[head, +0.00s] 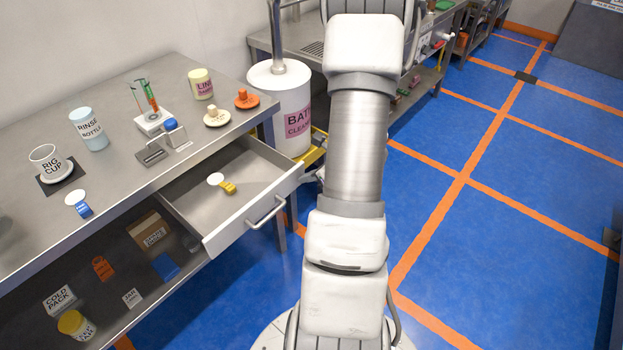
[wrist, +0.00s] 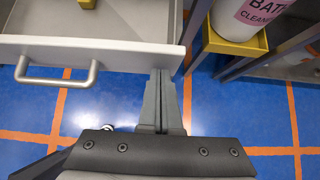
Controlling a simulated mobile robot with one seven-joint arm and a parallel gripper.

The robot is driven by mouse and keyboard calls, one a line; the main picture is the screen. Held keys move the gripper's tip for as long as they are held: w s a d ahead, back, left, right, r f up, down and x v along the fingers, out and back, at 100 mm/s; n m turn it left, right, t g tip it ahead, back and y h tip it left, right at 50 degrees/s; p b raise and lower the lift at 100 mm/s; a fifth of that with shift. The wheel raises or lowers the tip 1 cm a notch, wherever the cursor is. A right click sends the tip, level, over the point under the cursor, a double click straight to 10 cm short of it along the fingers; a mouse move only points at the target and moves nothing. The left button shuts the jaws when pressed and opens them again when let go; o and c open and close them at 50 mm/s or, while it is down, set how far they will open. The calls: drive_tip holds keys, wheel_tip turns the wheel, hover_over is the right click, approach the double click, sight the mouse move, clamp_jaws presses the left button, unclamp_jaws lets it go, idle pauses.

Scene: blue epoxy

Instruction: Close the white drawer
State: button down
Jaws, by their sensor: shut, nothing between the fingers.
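The white drawer (head: 232,229) stands pulled out from under the steel table in the head view. Its grey bar handle (head: 268,213) is on the front face. A yellow item (head: 229,188) and a white disc (head: 215,179) lie inside the drawer. In the wrist view the drawer's front panel (wrist: 120,52) and handle (wrist: 58,80) fill the upper left. My gripper (wrist: 161,76) is shut and empty, with its fingertips by the right end of the front panel. I cannot tell whether they touch it.
The table top (head: 118,172) holds a rinse bottle (head: 88,130), a cup (head: 50,163) and other small items. A white bath cleaner container (head: 282,107) stands just beyond the drawer, in a yellow tray (wrist: 228,46). Blue floor (head: 500,220) is clear to the right.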

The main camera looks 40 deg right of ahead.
drive_tip(key=w, duration=0.7)
drive_tip(key=w+a, duration=0.1)
drive_tip(key=w, duration=1.3)
drive_tip(key=shift+w+a+b, duration=0.25)
drive_tip(key=shift+a+b, duration=0.1)
drive_tip(key=shift+w+r, duration=0.1)
drive_tip(key=shift+w+a+r, duration=0.1)
